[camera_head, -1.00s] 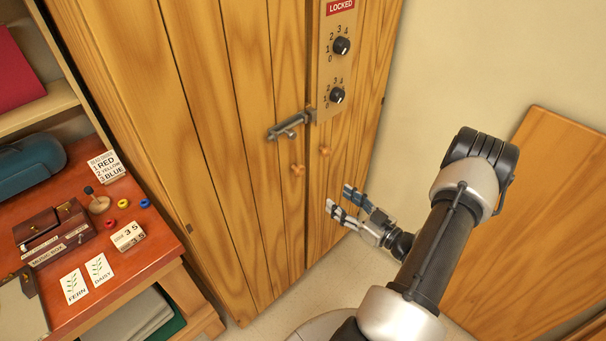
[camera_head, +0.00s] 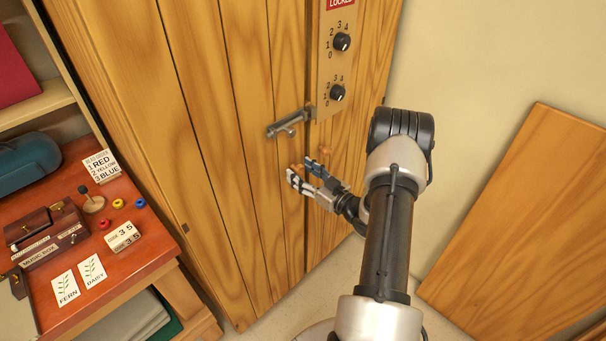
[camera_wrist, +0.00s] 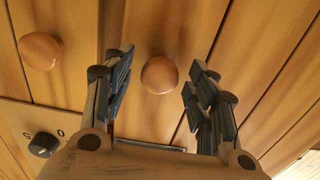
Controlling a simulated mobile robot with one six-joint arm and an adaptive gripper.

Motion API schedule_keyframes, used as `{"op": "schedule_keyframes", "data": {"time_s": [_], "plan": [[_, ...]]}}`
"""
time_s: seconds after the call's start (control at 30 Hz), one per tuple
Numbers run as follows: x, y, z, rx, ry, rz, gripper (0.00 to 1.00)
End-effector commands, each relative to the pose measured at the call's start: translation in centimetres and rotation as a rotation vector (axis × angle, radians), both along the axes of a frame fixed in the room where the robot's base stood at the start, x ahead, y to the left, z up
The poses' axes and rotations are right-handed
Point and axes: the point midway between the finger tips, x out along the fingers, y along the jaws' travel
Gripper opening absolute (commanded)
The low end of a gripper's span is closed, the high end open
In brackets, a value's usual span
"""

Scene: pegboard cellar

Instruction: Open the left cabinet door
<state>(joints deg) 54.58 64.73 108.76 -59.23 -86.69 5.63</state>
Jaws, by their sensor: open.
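The wooden cabinet's left door (camera_head: 205,130) is closed, flush with the right door (camera_head: 355,125). Its small round knob shows in the wrist view (camera_wrist: 159,75), lined up between my fingertips; in the head view it is mostly hidden by the fingers. My gripper (camera_head: 303,172) is open in front of this knob, with a finger on either side in the wrist view (camera_wrist: 160,85). I cannot tell whether they touch it. The right door's knob (camera_head: 326,150) also shows in the wrist view (camera_wrist: 41,51), left of my fingers.
A metal bolt (camera_head: 287,125) sits above the knobs near the door seam. A panel with two black dials (camera_head: 337,93) and a red "LOCKED" sign (camera_head: 340,3) is on the right door. A red desk (camera_head: 140,240) with small items stands left; a wooden board (camera_head: 530,220) leans right.

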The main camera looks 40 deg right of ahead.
Motion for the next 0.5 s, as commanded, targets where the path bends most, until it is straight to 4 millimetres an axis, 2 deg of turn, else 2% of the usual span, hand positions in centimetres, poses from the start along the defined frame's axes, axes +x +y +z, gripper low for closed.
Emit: {"op": "schedule_keyframes", "data": {"time_s": [0.2,0.5], "plan": [[0.0,-0.02,0.02,-0.001,0.0,0.0,0.51],[-0.02,-0.01,0.01,-0.001,0.0,0.0,0.31]]}}
